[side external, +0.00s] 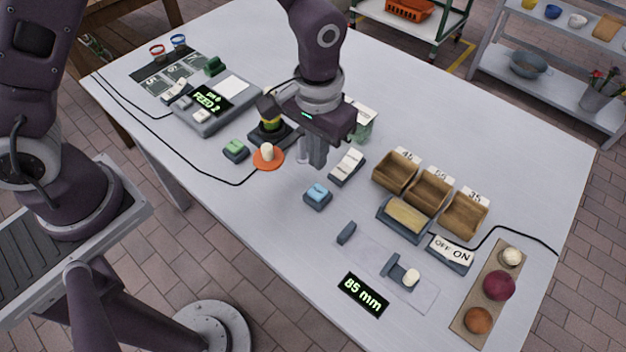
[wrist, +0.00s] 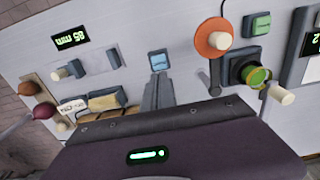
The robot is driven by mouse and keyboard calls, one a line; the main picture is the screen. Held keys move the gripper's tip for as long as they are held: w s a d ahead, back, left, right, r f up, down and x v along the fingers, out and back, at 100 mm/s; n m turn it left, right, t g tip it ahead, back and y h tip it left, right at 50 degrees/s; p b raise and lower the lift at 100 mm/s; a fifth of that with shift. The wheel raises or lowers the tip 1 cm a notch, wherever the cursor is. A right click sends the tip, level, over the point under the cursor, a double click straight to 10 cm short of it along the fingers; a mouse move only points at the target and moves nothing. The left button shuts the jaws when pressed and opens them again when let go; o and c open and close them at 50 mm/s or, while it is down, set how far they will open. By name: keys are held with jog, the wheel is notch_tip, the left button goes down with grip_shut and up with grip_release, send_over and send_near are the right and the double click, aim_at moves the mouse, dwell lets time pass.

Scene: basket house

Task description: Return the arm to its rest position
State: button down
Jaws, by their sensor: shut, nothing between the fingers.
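My gripper (side external: 316,155) is shut and empty. It hangs above the middle of the white table (side external: 455,125), with its fingers pointing down. In the side view it is between an orange disc with a pale knob (side external: 268,157) on the left and a white rocker switch (side external: 347,165) on the right. In the wrist view the closed fingers (wrist: 157,82) point toward a blue button (wrist: 159,60), which also shows in the side view (side external: 317,193). I cannot tell the exact height of the fingertips above the table.
Three wooden bins (side external: 430,188) and an ON/OFF switch (side external: 451,252) stand to the right. A slider with an 85 mm display (side external: 362,294) is at the front. A wooden board (side external: 470,325) holds round objects. A FEED 2 display box (side external: 211,101) is at back left. The far right tabletop is clear.

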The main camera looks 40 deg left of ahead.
jog(key=s+a+r+t, duration=0.15)
jog(key=a+r, duration=0.25)
jog(key=r, duration=0.4)
jog(key=s+a+r+t, duration=0.1)
jog(key=s+a+r, duration=0.25)
jog(key=r, duration=0.35)
jog(key=s+a+r+t, duration=0.1)
jog(key=s+a+r, duration=0.2)
jog(key=s, duration=0.3)
jog(key=s+a+r+t, duration=0.2)
jog(key=s+a+r, duration=0.1)
jog(key=s, duration=0.4)
jog(key=shift+a, duration=0.35)
